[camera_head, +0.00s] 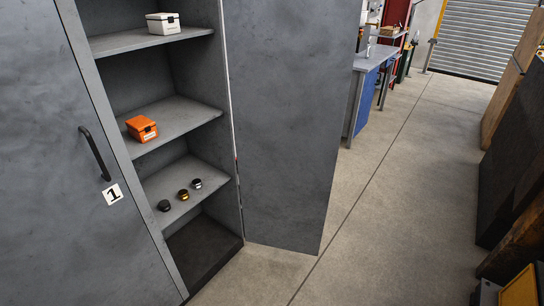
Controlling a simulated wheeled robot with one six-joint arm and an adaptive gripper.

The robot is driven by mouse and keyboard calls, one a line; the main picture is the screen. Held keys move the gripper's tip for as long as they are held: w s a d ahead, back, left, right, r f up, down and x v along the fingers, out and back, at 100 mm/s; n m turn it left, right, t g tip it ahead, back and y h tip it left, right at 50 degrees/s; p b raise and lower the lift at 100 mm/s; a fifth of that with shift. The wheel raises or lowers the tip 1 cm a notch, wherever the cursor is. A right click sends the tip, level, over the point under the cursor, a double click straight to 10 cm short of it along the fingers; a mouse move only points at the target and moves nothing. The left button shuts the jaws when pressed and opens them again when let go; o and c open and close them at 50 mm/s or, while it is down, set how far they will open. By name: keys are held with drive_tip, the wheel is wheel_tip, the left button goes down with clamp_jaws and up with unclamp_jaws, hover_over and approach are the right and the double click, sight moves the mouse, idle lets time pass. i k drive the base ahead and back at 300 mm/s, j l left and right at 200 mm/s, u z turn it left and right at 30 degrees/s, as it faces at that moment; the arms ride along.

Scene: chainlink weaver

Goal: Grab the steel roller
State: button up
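Several small round pieces sit on the lower shelf (180,175) of the open grey cabinet. Three stand in a slanting row: a dark one (164,206) at the left, a gold-topped one (183,195) in the middle, and a silver-topped one (196,184) at the right. The silver-topped piece looks like the steel roller, but it is too small to be sure. The pieces stand apart from one another. My gripper is not in view.
An orange box (142,128) sits on the middle shelf and a white box (163,23) on the upper shelf. The cabinet's right door (280,120) stands open; the left door (70,200), marked 1, has a black handle. Concrete floor (400,210) is clear at right, beside dark stacked panels (515,150).

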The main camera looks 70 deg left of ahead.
sight(197, 185)
drive_tip(key=i+u, duration=0.1)
drive_tip(key=u, duration=0.3)
drive_tip(key=i+u, duration=0.1)
drive_tip(key=u, duration=0.25)
drive_tip(key=l+u, duration=0.1)
drive_tip(key=u, duration=0.3)
drive_tip(key=i+l+u, duration=0.1)
drive_tip(key=u, duration=1.35)
drive_tip(key=i+l+u, duration=0.1)
drive_tip(key=i+l, duration=0.2)
drive_tip(key=i+l+u, duration=0.25)
drive_tip(key=i+l, duration=0.25)
drive_tip(key=l, duration=0.15)
drive_tip(key=i+l+u, duration=0.25)
drive_tip(key=i+l, duration=0.2)
drive_tip(key=l, duration=0.3)
drive_tip(key=i+l+u, duration=0.15)
drive_tip(key=l, duration=0.25)
drive_tip(key=i+l+u, duration=0.1)
drive_tip(key=i+l, duration=0.15)
drive_tip(key=l, duration=0.15)
